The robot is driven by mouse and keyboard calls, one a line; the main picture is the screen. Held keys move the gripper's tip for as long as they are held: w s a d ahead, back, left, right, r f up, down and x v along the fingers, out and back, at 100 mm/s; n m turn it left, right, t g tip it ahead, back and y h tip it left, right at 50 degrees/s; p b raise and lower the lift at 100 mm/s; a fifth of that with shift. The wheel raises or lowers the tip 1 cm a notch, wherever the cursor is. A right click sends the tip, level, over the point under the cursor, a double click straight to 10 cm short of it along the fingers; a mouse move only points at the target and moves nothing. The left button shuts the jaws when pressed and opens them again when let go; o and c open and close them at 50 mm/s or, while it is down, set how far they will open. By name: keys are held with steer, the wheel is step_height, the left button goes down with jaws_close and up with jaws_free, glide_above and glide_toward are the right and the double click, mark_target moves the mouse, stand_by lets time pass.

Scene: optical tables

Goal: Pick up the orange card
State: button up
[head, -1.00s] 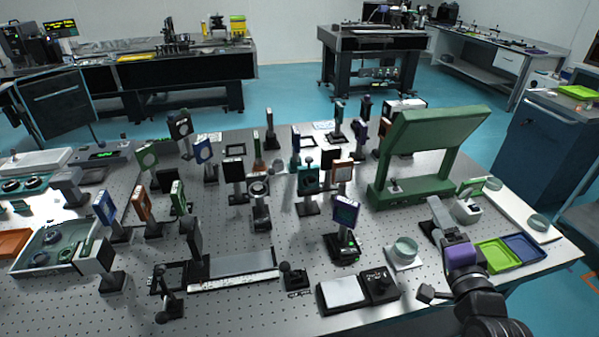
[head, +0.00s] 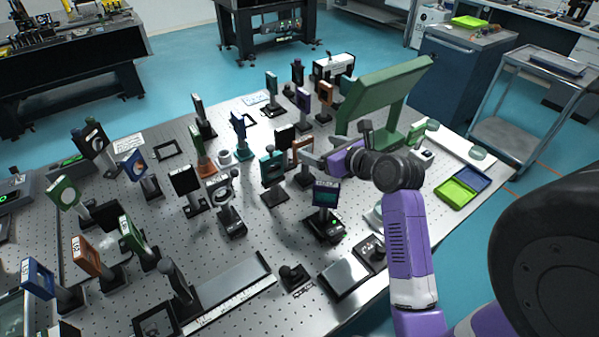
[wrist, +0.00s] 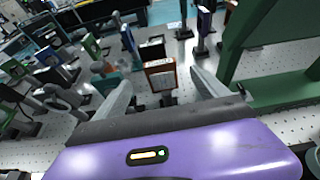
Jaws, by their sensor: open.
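An orange-framed card (head: 303,146) stands upright in a dark post holder in the middle of the optical table. In the wrist view the orange card (wrist: 161,74) is ahead, roughly centred between my fingers, with a white label strip along its top. My gripper (head: 336,143) is open and empty, just to the right of the card in the head view. In the wrist view my gripper (wrist: 160,84) has one finger on each side of the card, apart from it. The foot of the card's holder is partly hidden by my gripper body.
A black card (head: 284,136) and a teal card (head: 271,168) stand close by. A large green stand (head: 380,96) rises behind my gripper. Another orange card (head: 86,256) stands at front left. A dark-screened device (head: 325,194) stands in front.

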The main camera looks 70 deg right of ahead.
mark_target(306, 143)
steer(key=p+x, duration=0.1)
steer(key=x, duration=0.6)
steer(key=shift+w+d+f, duration=0.15)
steer(key=shift+w+f, duration=0.1)
steer(key=shift+f, duration=0.05)
steer(key=shift+r, duration=0.1)
jaws_close()
